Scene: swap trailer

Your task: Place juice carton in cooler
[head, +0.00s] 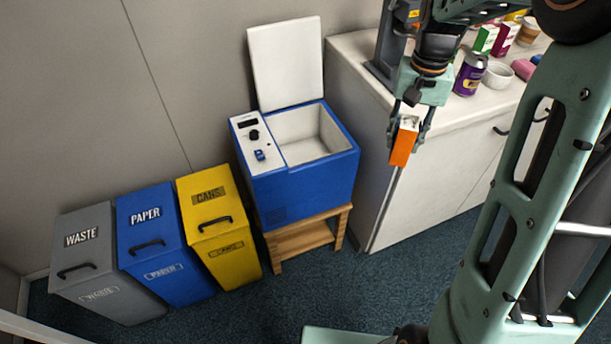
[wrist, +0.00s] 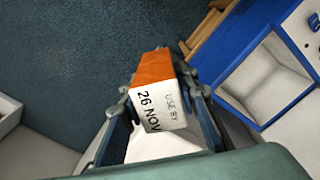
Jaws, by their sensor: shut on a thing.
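An orange and white juice carton (head: 401,147) is held between the fingers of my gripper (head: 409,127), in front of the counter's edge and to the right of the cooler. In the wrist view the carton (wrist: 152,70) shows an orange side and a white end printed "USE BY 26 NOV", between the two fingers of my gripper (wrist: 160,112). The blue cooler (head: 300,185) stands on a small wooden stand with its white lid (head: 286,62) raised. Its white inside looks empty from here. In the wrist view the cooler (wrist: 218,92) is at the upper right, apart from the carton.
A white counter (head: 360,75) to the right of the cooler bears a purple can (head: 470,75), a white bowl (head: 496,77) and several cartons and cups. Grey waste (head: 85,240), blue paper (head: 150,225) and yellow cans (head: 207,205) bins stand left of the cooler.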

